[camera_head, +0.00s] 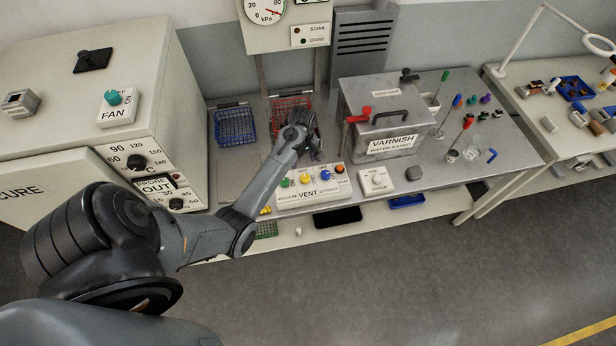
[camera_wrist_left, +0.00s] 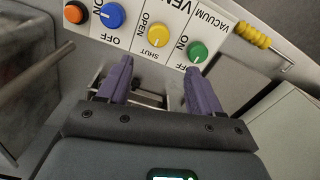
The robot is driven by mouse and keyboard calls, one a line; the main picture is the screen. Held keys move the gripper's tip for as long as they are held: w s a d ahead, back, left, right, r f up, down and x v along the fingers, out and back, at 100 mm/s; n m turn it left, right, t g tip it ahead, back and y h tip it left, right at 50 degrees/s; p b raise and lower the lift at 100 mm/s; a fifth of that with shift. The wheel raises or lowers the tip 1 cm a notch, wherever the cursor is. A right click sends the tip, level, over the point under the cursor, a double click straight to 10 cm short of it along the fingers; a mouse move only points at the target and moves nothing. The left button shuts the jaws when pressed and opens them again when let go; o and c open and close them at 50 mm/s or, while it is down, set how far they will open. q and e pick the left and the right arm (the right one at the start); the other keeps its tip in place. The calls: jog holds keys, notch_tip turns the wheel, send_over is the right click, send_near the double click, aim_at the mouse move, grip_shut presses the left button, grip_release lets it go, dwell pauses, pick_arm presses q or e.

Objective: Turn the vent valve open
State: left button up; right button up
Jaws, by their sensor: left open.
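The vent valve is a yellow knob (camera_wrist_left: 159,30) between the words OPEN and SHUT in the left wrist view. It also shows on the white control panel (camera_head: 312,194) in the head view, above the word VENT. My left gripper (camera_wrist_left: 158,66) is open and empty, with its two purple fingers pointing toward the panel. The yellow knob lies ahead of the gap between the fingertips, apart from them. In the head view the left gripper (camera_head: 316,156) is just behind the panel, partly hidden by its own wrist. My right gripper is not in view.
A green knob (camera_wrist_left: 197,52) and a blue knob (camera_wrist_left: 111,15) flank the yellow one, with an orange button (camera_wrist_left: 74,13) beyond. The varnish tank (camera_head: 362,145) stands right of the arm. A blue basket (camera_head: 235,127) and red basket (camera_head: 290,101) are behind.

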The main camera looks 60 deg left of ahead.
aim_at(305, 176)
pick_arm(q)
jog(key=f, duration=1)
jog(key=shift+w+d+f, duration=0.15)
jog(key=shift+d+f, duration=0.05)
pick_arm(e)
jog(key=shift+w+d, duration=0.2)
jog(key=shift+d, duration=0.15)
pick_arm(q)
jog(key=c, duration=1.1)
jog(key=shift+o, duration=0.2)
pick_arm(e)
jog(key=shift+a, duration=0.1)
